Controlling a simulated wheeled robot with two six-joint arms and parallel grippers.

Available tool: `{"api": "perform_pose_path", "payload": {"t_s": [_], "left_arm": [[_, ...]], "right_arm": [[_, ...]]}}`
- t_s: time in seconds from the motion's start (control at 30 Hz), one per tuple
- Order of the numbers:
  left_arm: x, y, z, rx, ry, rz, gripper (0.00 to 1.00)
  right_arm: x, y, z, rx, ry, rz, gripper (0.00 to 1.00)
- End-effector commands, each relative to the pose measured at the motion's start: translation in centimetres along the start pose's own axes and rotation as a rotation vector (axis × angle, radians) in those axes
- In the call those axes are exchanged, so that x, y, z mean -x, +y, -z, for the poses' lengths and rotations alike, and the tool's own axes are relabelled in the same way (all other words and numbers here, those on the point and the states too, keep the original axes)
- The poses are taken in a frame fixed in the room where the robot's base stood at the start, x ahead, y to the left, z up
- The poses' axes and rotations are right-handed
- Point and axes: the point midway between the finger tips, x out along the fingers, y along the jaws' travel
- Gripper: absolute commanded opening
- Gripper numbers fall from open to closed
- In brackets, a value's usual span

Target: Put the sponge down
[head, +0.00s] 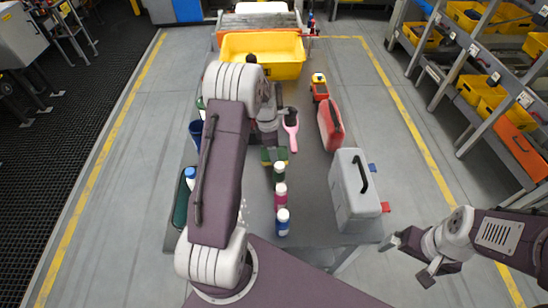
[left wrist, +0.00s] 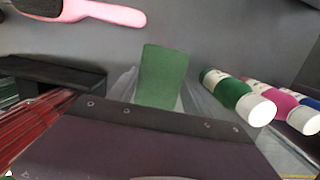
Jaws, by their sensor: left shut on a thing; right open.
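The green sponge (left wrist: 162,78) stands out between the fingers of my left gripper (left wrist: 160,92) in the left wrist view. In the head view the sponge (head: 267,157) shows as a small green and yellow patch over the grey table (head: 315,215), just behind the row of bottles. My left gripper is shut on it, and my own arm hides most of that hand. I cannot tell whether the sponge touches the table. My right gripper (head: 408,260) is open and empty, off the table's right front side.
A pink brush (head: 291,128) lies behind. A grey toolbox (head: 352,190), a red case (head: 330,125) and a yellow bin (head: 265,50) occupy the right and back.

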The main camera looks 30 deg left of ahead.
Motion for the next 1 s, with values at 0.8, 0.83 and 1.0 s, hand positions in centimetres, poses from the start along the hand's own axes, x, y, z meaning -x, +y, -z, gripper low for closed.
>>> {"api": "perform_pose_path", "payload": {"t_s": [0.8,0.83,1.0], "left_arm": [[-3.9,-0.1,0.5,0.0,0.0,0.001,0.79],[-3.9,-0.1,0.5,0.0,0.0,0.001,0.79],[-3.5,0.0,0.5,0.0,0.0,0.0,0.79]], "right_arm": [[0.0,0.0,0.0,0.0,0.0,0.0,1.0],[0.0,0.0,0.0,0.0,0.0,0.0,1.0],[0.2,0.0,0.0,0.0,0.0,0.0,1.0]]}}
